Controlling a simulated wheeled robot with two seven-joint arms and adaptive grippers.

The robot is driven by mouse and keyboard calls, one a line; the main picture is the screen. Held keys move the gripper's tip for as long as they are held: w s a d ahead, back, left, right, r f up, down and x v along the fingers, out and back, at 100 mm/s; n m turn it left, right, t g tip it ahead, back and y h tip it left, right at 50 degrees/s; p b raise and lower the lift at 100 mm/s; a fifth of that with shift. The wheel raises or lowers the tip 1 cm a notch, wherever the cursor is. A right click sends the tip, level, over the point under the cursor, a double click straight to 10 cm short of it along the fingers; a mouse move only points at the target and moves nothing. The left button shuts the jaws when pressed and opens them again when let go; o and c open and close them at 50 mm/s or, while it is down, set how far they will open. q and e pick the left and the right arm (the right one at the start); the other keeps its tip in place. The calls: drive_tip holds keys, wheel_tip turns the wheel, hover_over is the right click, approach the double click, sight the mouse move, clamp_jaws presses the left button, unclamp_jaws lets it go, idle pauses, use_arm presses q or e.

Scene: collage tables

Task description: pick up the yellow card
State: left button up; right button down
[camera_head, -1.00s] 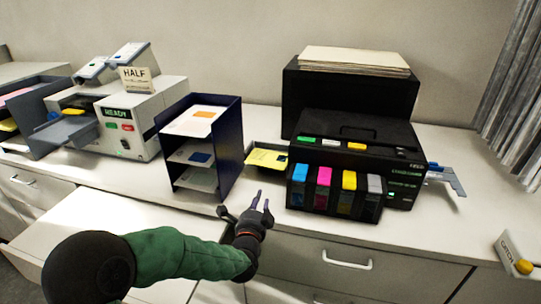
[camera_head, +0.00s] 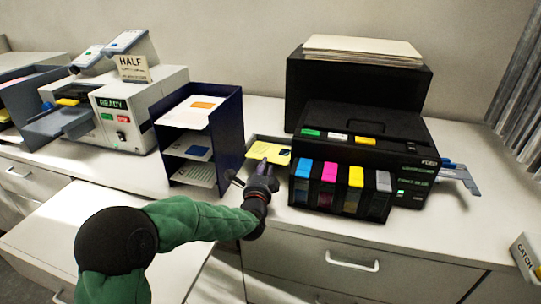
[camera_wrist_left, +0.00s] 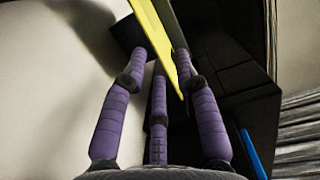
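The yellow card (camera_head: 270,151) lies on the tray at the left side of the black printer, with a small dark mark on it. My left gripper (camera_head: 260,168) is at the card's near edge in the head view. In the left wrist view the yellow card (camera_wrist_left: 158,45) shows edge-on as a long strip running between the purple fingers of my left gripper (camera_wrist_left: 160,60). The fingers stand apart, and I see no firm grip on the card. My right gripper is in neither view.
The black printer (camera_head: 345,135) with several coloured cartridges stands right of the gripper. A dark blue shelf rack (camera_head: 228,130) with papers stands close on the left. A grey-white machine (camera_head: 165,90) is further left.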

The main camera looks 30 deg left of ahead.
sight(275, 154)
use_arm(q)
drive_tip(key=x, duration=0.2)
drive_tip(key=shift+w+f+b, duration=0.3)
drive_tip(key=shift+w+b, duration=0.05)
drive_tip(key=shift+w+a+r, duration=0.15)
drive_tip(key=shift+w+a, duration=0.05)
drive_tip(key=shift+w, duration=0.2)
clamp_jaws()
